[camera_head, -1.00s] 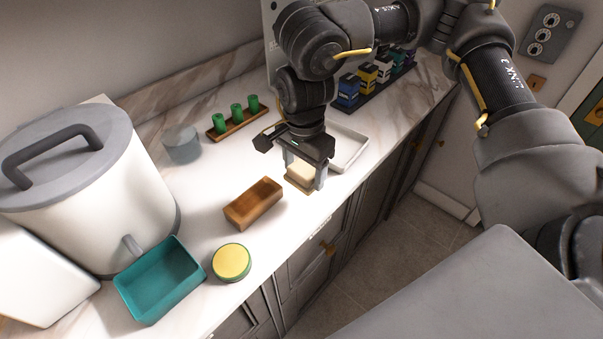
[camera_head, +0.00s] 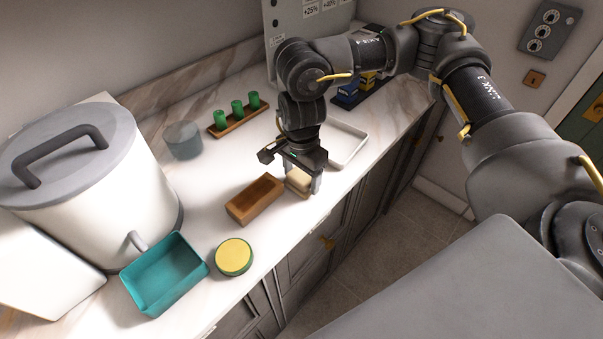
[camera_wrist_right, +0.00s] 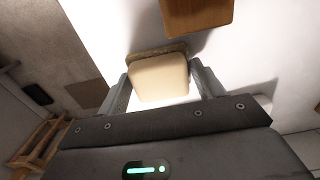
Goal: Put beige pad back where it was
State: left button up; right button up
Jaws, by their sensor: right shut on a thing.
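The beige pad (camera_head: 299,179) has a thin brown backing and is between the fingers of my right gripper (camera_head: 302,182), which is shut on it. In the right wrist view the pad (camera_wrist_right: 160,80) fills the gap between the fingers, with its brown edge on the far side. It is low over the counter, just right of the open wooden box (camera_head: 254,200); I cannot tell whether it touches the counter. Part of the pad is hidden by the gripper in the head view. My left gripper is not in view.
A white tray (camera_head: 361,147) lies behind the gripper. A yellow-topped round tin (camera_head: 233,257) and a teal bin (camera_head: 165,290) stand at the front left. Green pegs on a wooden strip (camera_head: 238,128) and a grey cylinder (camera_head: 183,140) are at the back. The counter's front edge is close.

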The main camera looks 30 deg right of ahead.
aim_at(302, 174)
jog(key=shift+f, duration=0.15)
jog(key=o, duration=0.9)
jog(key=shift+o, duration=0.2)
jog(key=shift+r, duration=0.3)
jog(key=shift+w+r, duration=0.15)
jog(key=shift+r, duration=0.2)
notch_tip(302, 174, up, 11)
jog(key=b, duration=0.1)
